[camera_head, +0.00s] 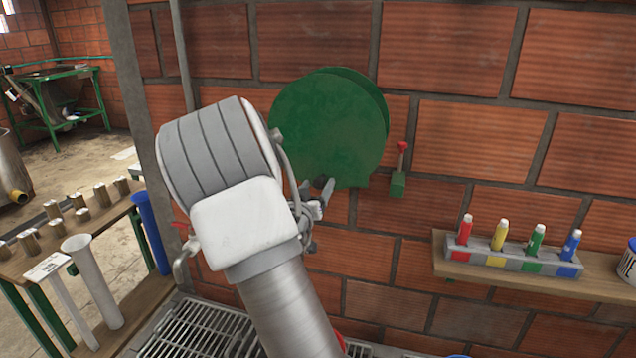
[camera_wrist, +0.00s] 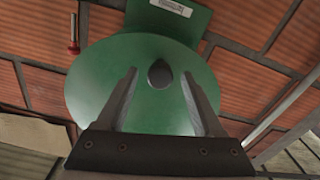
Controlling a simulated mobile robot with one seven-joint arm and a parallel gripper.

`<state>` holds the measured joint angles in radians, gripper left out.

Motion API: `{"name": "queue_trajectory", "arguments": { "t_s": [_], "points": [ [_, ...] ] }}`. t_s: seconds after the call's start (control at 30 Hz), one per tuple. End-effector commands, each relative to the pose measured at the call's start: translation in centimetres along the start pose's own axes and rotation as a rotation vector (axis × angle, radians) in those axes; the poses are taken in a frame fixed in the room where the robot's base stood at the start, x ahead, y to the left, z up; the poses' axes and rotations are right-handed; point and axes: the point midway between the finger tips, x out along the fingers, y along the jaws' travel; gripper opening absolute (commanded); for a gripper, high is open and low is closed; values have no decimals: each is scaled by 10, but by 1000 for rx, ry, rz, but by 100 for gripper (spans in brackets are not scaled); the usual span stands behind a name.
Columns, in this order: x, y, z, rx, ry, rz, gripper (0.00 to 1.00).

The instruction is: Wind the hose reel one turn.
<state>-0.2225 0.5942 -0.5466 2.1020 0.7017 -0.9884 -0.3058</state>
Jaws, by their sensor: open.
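The green hose reel (camera_head: 330,125) is mounted on the brick wall, upper middle of the head view. My arm covers its lower left part. In the wrist view the round green reel disc (camera_wrist: 95,85) fills the middle. A dark round knob (camera_wrist: 160,73), seen end-on, stands out from the disc. My gripper (camera_wrist: 160,80) is open, with one finger on each side of the knob in the picture. I cannot tell whether the fingers touch it. In the head view my gripper (camera_head: 322,190) shows small at the reel's lower edge, mostly behind my wrist.
A red-handled lever on a green box (camera_head: 398,180) is on the wall right of the reel. A wooden shelf (camera_head: 600,278) with colored bottles is at the lower right. A bench (camera_head: 140,300) with metal cups and tubes is at left. A metal grating (camera_head: 195,335) lies below.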

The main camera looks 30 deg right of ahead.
Motion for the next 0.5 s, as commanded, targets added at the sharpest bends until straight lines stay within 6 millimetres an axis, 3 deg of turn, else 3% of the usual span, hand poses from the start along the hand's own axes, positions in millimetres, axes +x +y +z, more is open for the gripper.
{"name": "queue_trajectory", "arguments": {
  "t_s": [0.13,0.43,0.5],
  "points": [
    [10,0,0,-1,1,0,69],
    [12,0,0,-1,0,-1,69],
    [12,0,0,-1,0,-1,58]
  ]
}}
